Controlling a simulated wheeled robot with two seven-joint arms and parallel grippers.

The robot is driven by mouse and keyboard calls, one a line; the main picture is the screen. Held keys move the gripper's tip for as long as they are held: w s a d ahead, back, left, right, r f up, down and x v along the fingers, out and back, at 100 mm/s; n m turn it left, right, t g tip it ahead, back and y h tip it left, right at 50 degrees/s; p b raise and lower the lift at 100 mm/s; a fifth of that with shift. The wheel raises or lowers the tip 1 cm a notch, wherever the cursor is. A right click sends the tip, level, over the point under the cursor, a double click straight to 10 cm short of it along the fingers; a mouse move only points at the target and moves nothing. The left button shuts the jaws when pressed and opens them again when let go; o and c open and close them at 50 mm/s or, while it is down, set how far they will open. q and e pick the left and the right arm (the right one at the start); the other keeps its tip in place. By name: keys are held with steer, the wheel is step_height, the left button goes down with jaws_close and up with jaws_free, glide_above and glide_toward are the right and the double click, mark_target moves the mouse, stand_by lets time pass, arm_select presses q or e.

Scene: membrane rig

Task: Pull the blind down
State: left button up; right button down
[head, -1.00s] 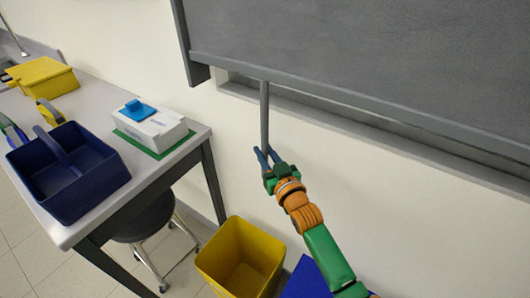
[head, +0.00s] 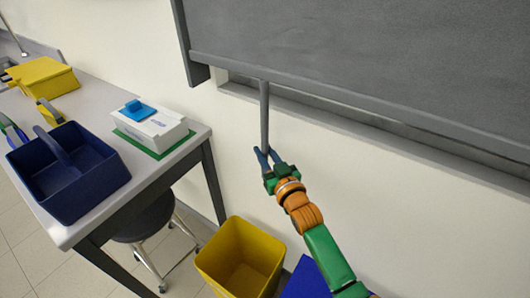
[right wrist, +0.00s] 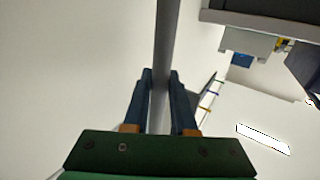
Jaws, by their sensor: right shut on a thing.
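The blind (head: 350,50) is a dark grey panel with a straight bottom bar, hanging on the wall at the upper right of the head view. A strip of the window recess shows below its bottom bar. A thin grey rod (head: 264,105) hangs from near the bar's left end. My right gripper (head: 262,153) is shut on the rod's lower part, below the blind. In the right wrist view, the rod (right wrist: 166,40) runs up between the two blue fingers of the gripper (right wrist: 160,80). My left gripper is not in view.
A bench (head: 190,145) stands at the left with a navy caddy (head: 95,185), a white box (head: 155,130) and a yellow box (head: 45,77). A dark stool (head: 145,220) is beneath it. A yellow bin (head: 215,268) and a blue object (head: 302,283) stand below my right arm.

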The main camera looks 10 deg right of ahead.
step_height(320, 180, down, 7)
steer(key=b, duration=0.5)
steer(key=shift+r, duration=0.1)
steer(key=c, duration=1.1)
jaws_free()
steer(key=o, duration=0.4)
steer(key=shift+w, duration=0.15)
steer(key=shift+c, duration=0.2)
